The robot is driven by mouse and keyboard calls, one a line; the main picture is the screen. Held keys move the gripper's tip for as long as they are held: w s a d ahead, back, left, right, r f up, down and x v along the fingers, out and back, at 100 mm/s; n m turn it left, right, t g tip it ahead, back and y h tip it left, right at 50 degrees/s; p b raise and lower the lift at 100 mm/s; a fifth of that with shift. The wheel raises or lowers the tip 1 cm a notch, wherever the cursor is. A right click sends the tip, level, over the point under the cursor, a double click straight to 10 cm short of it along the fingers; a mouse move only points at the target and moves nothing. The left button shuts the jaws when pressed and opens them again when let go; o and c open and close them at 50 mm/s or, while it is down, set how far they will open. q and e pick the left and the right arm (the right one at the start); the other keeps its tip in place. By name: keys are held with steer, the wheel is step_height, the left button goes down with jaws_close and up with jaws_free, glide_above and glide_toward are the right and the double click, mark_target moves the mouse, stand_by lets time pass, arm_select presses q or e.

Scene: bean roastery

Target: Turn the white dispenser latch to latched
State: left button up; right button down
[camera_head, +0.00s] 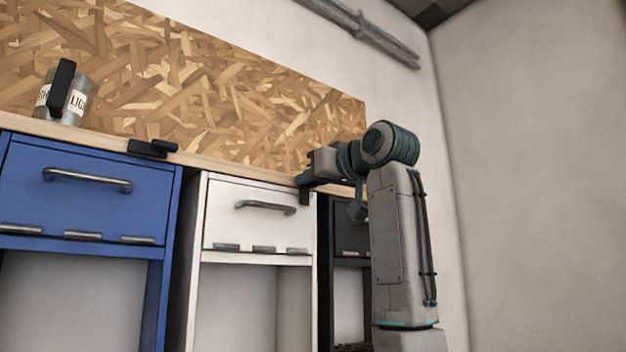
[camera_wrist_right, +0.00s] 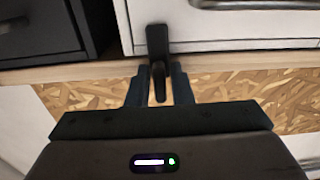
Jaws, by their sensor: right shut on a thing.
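The white dispenser (camera_head: 225,226) stands in the middle of the head view, with a bar handle on its drawer front. Its dark latch (camera_head: 304,197) is at the upper right corner, partly hidden by my right gripper (camera_head: 305,181). In the right wrist view the latch (camera_wrist_right: 157,41) is a dark upright piece at the ledge by the white drawer's edge. Its narrow lever lies between the two fingers of my right gripper (camera_wrist_right: 160,84), which is shut on it. My left gripper is in neither view.
A blue dispenser (camera_head: 80,195) stands at the left, with a black latch (camera_head: 152,148) at its top right. A black dispenser (camera_head: 348,238) is at the right, partly behind my right arm. Labelled tins (camera_head: 77,103) stand on the ledge at left. A chipboard panel (camera_head: 215,85) is behind.

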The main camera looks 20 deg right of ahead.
steer(key=shift+f, duration=0.2)
steer(key=c, duration=1.5)
jaws_free()
steer(key=shift+r, duration=0.1)
steer(key=b+v, duration=0.5)
steer(key=v, duration=0.5)
steer(key=shift+s+d+b, duration=0.15)
steer(key=shift+s+b, duration=0.2)
